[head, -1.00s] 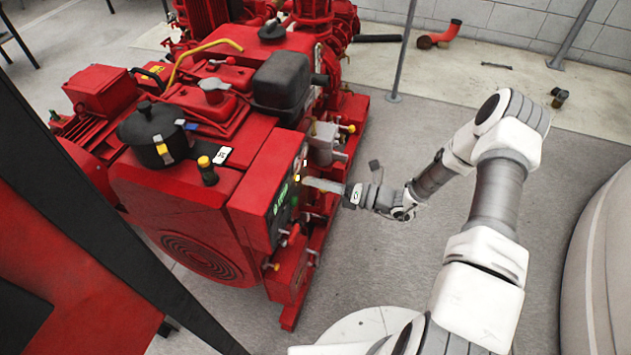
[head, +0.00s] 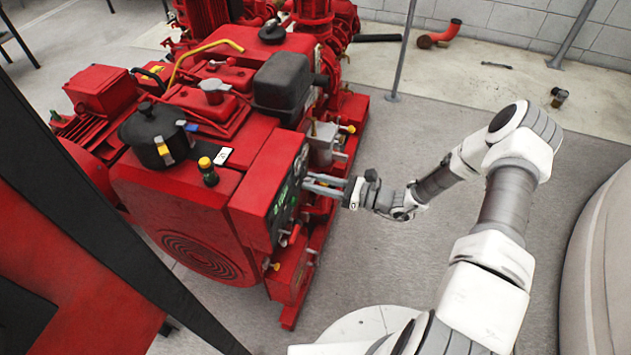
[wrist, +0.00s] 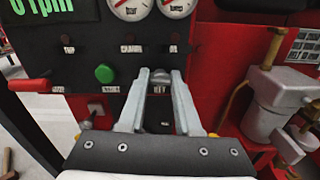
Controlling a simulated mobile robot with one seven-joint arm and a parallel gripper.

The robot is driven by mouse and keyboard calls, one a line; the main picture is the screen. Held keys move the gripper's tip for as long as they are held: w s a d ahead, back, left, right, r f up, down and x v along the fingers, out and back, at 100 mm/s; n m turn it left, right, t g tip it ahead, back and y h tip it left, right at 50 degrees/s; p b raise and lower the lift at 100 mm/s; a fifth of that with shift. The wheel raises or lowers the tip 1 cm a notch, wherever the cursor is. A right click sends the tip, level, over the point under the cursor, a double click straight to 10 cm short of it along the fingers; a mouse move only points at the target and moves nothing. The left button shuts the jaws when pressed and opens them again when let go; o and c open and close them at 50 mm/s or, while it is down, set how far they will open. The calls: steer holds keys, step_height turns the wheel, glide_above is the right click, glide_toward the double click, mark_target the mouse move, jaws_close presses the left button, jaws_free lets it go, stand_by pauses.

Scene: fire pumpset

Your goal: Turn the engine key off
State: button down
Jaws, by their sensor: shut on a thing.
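The red fire pumpset engine (head: 170,195) stands left of my arm in the head view. Its dark control panel (head: 285,200) faces my gripper (head: 308,183), whose fingers reach to the panel face. In the head view the key is too small and covered to make out.
In the wrist view a green button (wrist: 104,73) sits just left of the fingers, and a red lever (wrist: 30,84) lies farther left. Gauges (wrist: 131,6) and lamps are above. A grey metal block (wrist: 280,100) stands right of the panel.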

steer(key=shift+n, duration=0.6)
steer(key=c, duration=0.6)
jaws_free()
steer(key=shift+d, duration=0.1)
steer(key=p+v, duration=0.2)
steer(key=v, duration=1.5)
steer(key=shift+s+d, duration=0.1)
steer(key=shift+d, duration=0.05)
